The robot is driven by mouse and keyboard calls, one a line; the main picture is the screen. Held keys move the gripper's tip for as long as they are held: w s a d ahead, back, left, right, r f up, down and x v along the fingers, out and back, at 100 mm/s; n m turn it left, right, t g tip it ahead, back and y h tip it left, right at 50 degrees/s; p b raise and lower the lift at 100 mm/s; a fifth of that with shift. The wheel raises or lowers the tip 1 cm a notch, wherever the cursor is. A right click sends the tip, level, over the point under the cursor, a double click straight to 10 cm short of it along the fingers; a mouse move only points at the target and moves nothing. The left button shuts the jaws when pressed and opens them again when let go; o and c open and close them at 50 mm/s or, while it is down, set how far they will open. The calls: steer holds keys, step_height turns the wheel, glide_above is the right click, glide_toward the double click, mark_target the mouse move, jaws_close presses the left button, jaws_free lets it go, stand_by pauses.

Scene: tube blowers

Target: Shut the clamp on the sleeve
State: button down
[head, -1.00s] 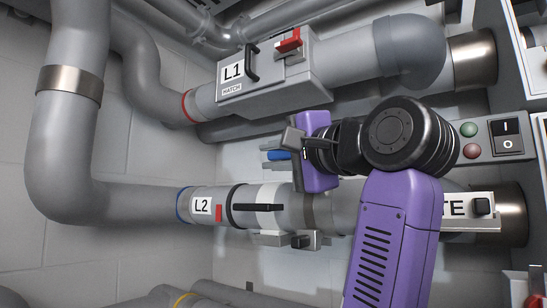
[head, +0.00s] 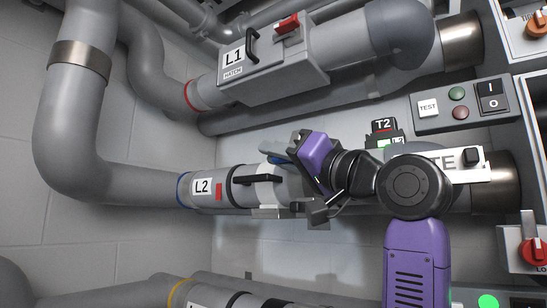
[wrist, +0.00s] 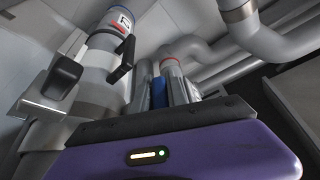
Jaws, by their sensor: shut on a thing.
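The L2 pipe (head: 130,180) runs across the middle, with a pale sleeve (head: 268,184) and black handle (head: 243,180) on it. The clamp (head: 268,212) shows as grey metal pieces around and under the pipe beside the sleeve. A blue-marked lever (head: 280,159) stands above the pipe, partly hidden by my purple gripper (head: 297,148). In the wrist view this blue piece (wrist: 159,92) sits between my grey fingers, which seem shut on it. The sleeve (wrist: 98,72) shows at left there, with a dark block (wrist: 65,72) beside it. The clamp's exact closure is hidden.
The L1 pipe's hatch box (head: 270,78) with a red latch (head: 287,24) hangs just above. Another pipe (head: 215,290) runs below. Open room lies between the lower pipes.

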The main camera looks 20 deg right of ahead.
steer(key=shift+w+d+f+n+y+b, duration=0.2)
steer(key=shift+f+n+y+b, duration=0.15)
steer(key=shift+n, duration=0.55)
steer(key=shift+w+d+f+n+y+b, duration=0.1)
steer(key=shift+d+f+n+y+b, duration=0.25)
steer(key=shift+n, duration=0.55)
steer(key=shift+a+g+y, duration=0.15)
steer(key=shift+g+y, duration=0.15)
steer(key=c, duration=1.3)
jaws_free()
steer(key=shift+b+v, duration=1.1)
steer(key=shift+v, duration=2.75)
steer(key=shift+s, duration=0.1)
